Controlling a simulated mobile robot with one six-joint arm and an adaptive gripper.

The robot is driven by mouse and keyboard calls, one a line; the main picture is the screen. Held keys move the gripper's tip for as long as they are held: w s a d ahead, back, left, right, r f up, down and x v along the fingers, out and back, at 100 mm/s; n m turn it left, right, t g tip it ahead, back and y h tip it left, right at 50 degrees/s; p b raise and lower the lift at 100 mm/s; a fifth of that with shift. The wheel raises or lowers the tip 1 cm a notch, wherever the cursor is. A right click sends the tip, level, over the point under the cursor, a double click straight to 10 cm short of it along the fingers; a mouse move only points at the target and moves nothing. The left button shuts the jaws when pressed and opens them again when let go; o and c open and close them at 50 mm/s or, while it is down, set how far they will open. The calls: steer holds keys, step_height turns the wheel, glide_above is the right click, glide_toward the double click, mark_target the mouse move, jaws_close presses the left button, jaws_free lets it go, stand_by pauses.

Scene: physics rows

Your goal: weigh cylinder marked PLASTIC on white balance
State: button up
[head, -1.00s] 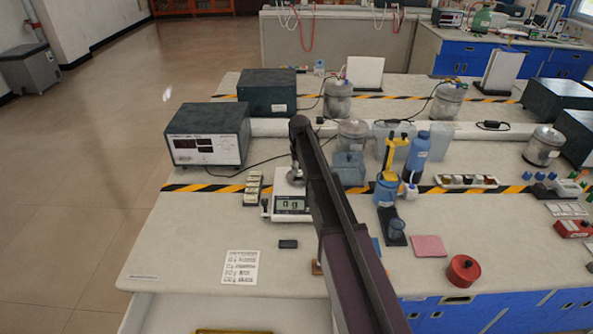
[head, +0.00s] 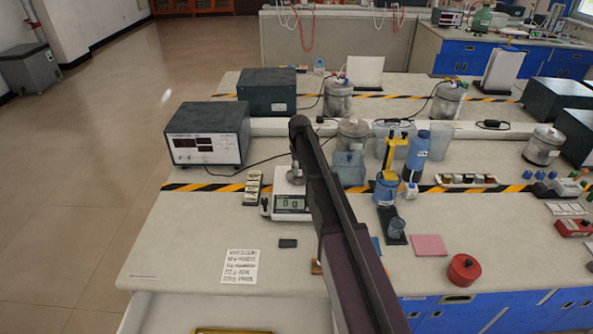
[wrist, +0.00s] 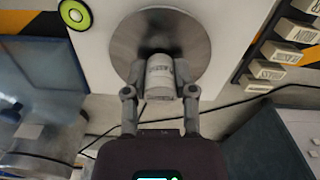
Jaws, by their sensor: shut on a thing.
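The white balance (head: 290,204) stands on the near bench, and its display appears to read 0 g. Its round metal pan (wrist: 187,38) fills the upper middle of the wrist view. My gripper (wrist: 160,90) is shut on a small pale cylinder (wrist: 160,78) over the pan's near part. Printed dark letters show on the cylinder, too small to read surely. I cannot tell whether the cylinder touches the pan. In the head view my gripper (head: 295,174) is over the balance, and my arm hides part of it and the cylinder.
A row of labelled blocks (head: 252,188) stands just left of the balance. A grey power unit (head: 207,136) is behind them. A blue-grey container (head: 348,167) stands close right of my arm. A small black block (head: 288,243) and a printed sheet (head: 240,266) lie in front.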

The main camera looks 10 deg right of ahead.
steer(key=shift+f, duration=0.35)
steer(key=o, duration=1)
steer(key=shift+c, duration=0.2)
steer(key=o, duration=0.3)
steer(key=shift+o, duration=0.2)
steer(key=shift+r, duration=0.15)
steer(key=shift+s+r+p, duration=0.1)
steer(key=shift+r+p, duration=3.7)
steer(key=shift+r, duration=0.15)
steer(key=s+a, duration=0.1)
steer(key=s, duration=3)
steer(key=shift+s, duration=0.4)
